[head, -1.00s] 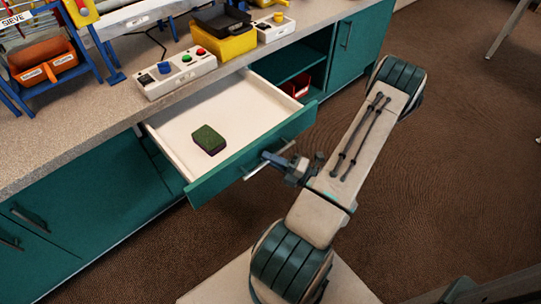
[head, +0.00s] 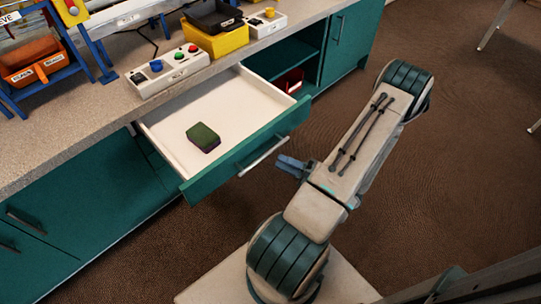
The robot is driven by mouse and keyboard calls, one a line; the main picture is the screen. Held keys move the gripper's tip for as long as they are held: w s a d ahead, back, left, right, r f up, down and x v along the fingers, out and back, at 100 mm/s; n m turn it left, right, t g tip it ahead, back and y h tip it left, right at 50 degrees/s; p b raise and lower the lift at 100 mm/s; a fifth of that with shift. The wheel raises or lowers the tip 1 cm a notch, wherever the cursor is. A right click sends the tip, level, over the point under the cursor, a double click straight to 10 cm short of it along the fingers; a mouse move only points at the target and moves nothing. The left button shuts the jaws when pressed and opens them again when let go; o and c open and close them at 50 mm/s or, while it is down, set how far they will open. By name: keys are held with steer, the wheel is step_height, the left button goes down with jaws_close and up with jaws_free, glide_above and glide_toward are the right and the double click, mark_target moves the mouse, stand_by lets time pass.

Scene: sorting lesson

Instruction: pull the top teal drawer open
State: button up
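The top teal drawer (head: 230,167) stands pulled out from under the counter, its white inside showing. A green sponge-like block (head: 203,137) lies in it. The drawer's silver bar handle (head: 264,157) is on its front face and is bare. My gripper (head: 281,163) is just to the right of the handle, apart from it, with its blue-grey fingers pointing toward the drawer front. Nothing shows between the fingers. The gap between the fingertips is too small to make out clearly.
A control box with coloured buttons (head: 167,72) and a yellow bin (head: 214,42) stand on the counter above the drawer. An open teal shelf (head: 290,67) with a red bin (head: 290,82) is beside it. Brown floor (head: 450,170) lies clear to the right.

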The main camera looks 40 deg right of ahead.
steer(key=v, duration=0.7)
steer(key=shift+s, duration=0.2)
steer(key=w+a+r+m+g+h+p, duration=0.2)
steer(key=a+r+m+g+p, duration=0.3)
steer(key=r, duration=0.9)
steer(key=w+a+r+m+g+h+p, duration=0.2)
steer(key=a+r+m+g+h+p, duration=0.2)
steer(key=a+r+m+p, duration=0.4)
steer(key=w+a+r+m+g+h+p, duration=0.3)
steer(key=a+r+m, duration=0.8)
steer(key=r, duration=1)
steer(key=g+p, duration=0.2)
steer(key=p, duration=0.1)
steer(key=shift+r+m+g, duration=0.3)
steer(key=shift+r+g, duration=0.05)
steer(key=shift+g, duration=0.05)
